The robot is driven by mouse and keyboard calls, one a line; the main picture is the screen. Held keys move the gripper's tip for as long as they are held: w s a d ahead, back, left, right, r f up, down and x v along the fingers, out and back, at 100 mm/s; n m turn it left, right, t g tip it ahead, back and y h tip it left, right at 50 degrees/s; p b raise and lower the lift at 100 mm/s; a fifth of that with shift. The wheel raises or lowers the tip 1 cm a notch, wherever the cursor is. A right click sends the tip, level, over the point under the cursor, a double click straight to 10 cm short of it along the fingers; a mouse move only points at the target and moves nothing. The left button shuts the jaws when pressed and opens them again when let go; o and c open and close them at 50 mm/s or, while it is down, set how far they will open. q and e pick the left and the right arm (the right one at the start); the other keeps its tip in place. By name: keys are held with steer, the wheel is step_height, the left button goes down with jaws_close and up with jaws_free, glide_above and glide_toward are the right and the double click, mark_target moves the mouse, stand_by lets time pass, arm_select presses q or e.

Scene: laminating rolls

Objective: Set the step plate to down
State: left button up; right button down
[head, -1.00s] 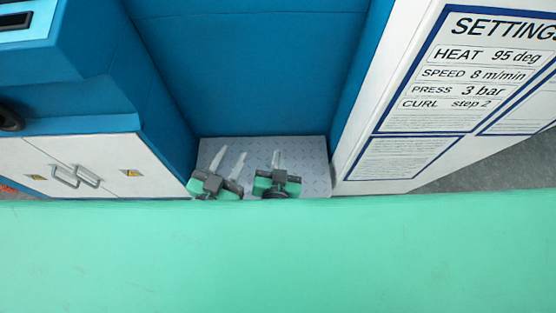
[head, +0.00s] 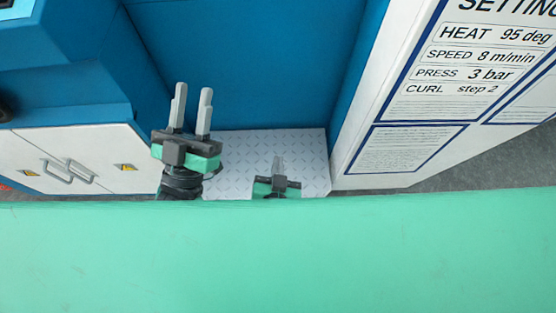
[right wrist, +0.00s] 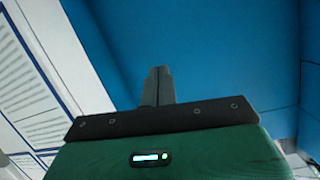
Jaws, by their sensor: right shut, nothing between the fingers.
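The step plate (head: 310,150) is a pale grey tread-patterned plate low between the blue cabinet and the white panel. It is seen from above; I cannot tell surely whether it is raised or down. Its near edge is hidden by the green surface in front. My right gripper (head: 278,162) is in front of the plate in the head view, shut and empty. Its fingers are together in the right wrist view (right wrist: 158,84). My left gripper (head: 192,106) is at the plate's left side, fingers up and apart, holding nothing.
A wide green surface (head: 270,250) fills the front of the head view. A blue wall (head: 250,60) stands behind the plate. White cabinet doors (head: 70,160) with handles are at left. A white panel with a settings sheet (head: 450,80) is at right.

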arm_select(q)
steer(key=shift+s+a+r+t, duration=0.35)
steer(key=shift+s+r+t, duration=0.25)
steer(key=shift+r+t, duration=0.15)
